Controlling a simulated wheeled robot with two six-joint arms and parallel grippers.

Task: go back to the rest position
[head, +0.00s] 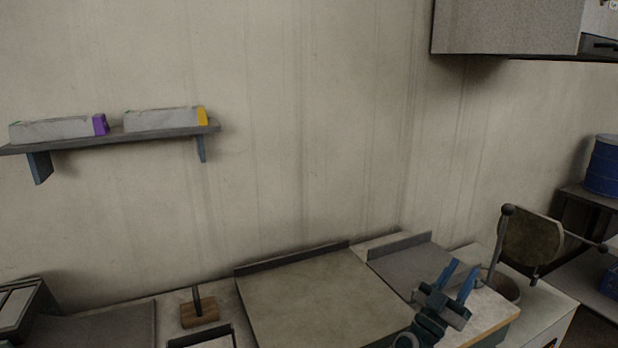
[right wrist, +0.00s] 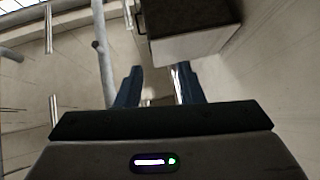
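My right gripper (head: 461,267) is in the lower right of the head view, above the counter, with its blue fingers pointing up and apart. In the right wrist view the two fingers (right wrist: 157,84) stand apart with nothing held between them. My left gripper is not in view.
The worktop (head: 310,295) has a raised back edge. A wooden block with a peg (head: 199,314) stands left of it. A wall shelf (head: 140,133) carries two pale boxes. A grey cabinet (head: 505,28) hangs at upper right. A blue drum (head: 602,165) stands at far right.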

